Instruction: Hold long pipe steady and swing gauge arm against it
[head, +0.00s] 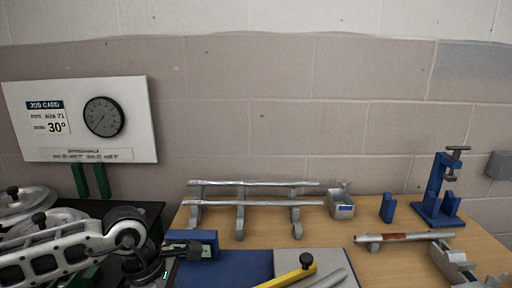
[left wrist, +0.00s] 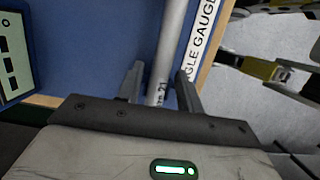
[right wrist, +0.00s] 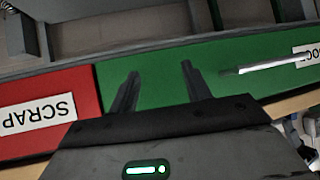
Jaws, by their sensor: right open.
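The left wrist view shows a grey pipe (left wrist: 172,40) marked "21" over a blue surface. My left gripper (left wrist: 160,75) is open, with one finger on each side of this pipe and a gap showing beside it. In the head view, the yellow gauge arm (head: 285,278) with a black knob lies at the bottom edge, beside a grey bar (head: 333,279). I cannot tell whether this bar is the same pipe. My left gripper's tips are not clear in the head view. My right gripper (right wrist: 160,72) is open and empty above a green tray.
The right wrist view shows the green tray (right wrist: 155,85) with a thin metal rod (right wrist: 270,64), next to a red "SCRAP" tray (right wrist: 50,85). A pipe rack (head: 240,218) stands at the back. A blue clamp stand (head: 437,205) and a rusty-banded pipe (head: 400,237) are at right.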

